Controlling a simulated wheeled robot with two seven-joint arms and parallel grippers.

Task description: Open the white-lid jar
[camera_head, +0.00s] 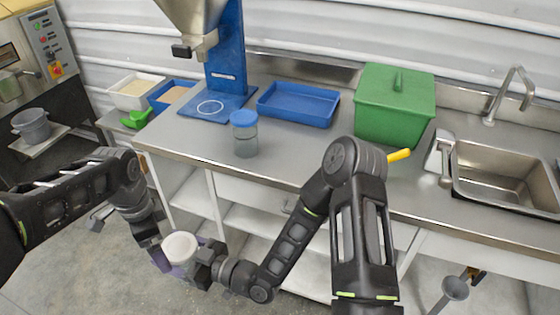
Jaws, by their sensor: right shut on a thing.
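The white-lid jar (181,246) is held in the air in front of the counter, at the lower left of the head view. Its round white lid faces up and is on the jar; the body below is mostly hidden. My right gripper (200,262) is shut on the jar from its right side. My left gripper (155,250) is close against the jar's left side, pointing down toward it. Its fingers are too small and overlapped to tell whether they are open or touching the jar.
A blue-lid jar (244,133) stands on the steel counter (290,160). Behind are a blue tray (298,104), the hopper (195,25) and a green bin (394,105). A sink (505,175) is at right. Shelves lie below the counter, close behind my grippers.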

